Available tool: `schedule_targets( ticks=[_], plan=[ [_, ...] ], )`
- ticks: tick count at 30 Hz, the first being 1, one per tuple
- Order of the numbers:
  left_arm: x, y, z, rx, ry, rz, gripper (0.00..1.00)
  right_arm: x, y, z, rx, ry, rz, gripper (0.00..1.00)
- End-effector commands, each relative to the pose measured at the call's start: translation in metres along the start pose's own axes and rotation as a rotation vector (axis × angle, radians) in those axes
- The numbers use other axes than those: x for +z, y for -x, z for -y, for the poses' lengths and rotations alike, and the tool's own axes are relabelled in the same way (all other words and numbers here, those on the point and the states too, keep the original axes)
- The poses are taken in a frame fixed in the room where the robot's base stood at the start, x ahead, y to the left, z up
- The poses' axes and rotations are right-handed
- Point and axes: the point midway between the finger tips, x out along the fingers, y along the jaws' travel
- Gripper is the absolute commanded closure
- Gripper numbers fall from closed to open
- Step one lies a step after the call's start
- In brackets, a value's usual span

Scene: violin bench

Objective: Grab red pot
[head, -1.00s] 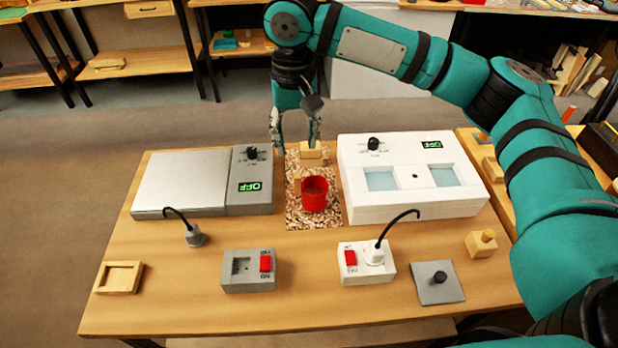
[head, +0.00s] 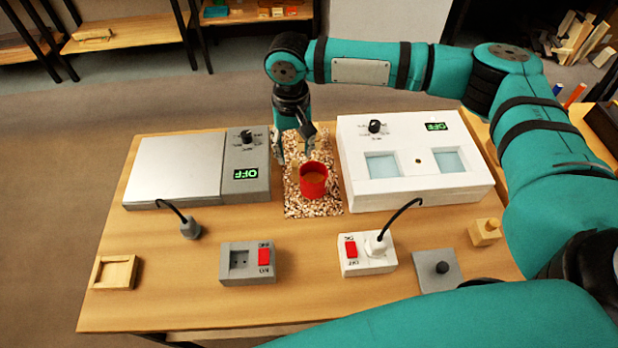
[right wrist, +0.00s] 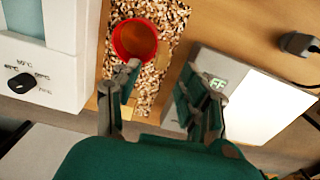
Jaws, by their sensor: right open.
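The red pot (head: 313,186) stands upright on a speckled mat (head: 300,207) in the middle of the bench, between two devices. Its inside looks brownish orange in the right wrist view (right wrist: 135,40). My right gripper (head: 293,154) is open and empty, just behind the pot and a little to its left in the head view. In the right wrist view my right gripper (right wrist: 162,72) has its fingers spread. One fingertip shows close to the pot's rim; I cannot tell whether they touch. The pot is not between the fingers. My left gripper is not in view.
A grey plate device (head: 180,170) stands left of the mat and a white two-well device (head: 415,195) right of it, both reading OFF. In front are a grey switch box (head: 235,275), a white switch box (head: 365,267) with a plug, and a loose plug (head: 190,229).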

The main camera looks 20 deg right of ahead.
Motion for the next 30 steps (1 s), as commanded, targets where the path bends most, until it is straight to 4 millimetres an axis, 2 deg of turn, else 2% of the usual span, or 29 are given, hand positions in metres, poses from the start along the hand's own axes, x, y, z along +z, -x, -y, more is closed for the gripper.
schedule_targets(
  ticks=[3,7,14,22,23,30],
  plan=[
    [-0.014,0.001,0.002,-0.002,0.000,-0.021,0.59,0.000,-0.005,0.001,-0.001,0.001,-0.001,0.57],
    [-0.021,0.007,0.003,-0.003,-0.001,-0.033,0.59,0.004,-0.020,0.000,0.002,0.001,0.001,0.57],
    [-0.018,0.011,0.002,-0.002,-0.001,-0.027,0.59,0.007,-0.052,0.001,0.001,0.000,0.000,0.57],
    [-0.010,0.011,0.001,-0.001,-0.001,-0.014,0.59,0.007,-0.056,0.001,-0.001,0.001,-0.001,0.57],
    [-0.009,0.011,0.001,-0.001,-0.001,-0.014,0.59,0.007,-0.056,0.001,-0.001,0.001,-0.001,0.58],
    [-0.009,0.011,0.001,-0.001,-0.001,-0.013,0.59,0.007,-0.056,0.001,-0.001,0.001,-0.001,0.90]
  ],
)
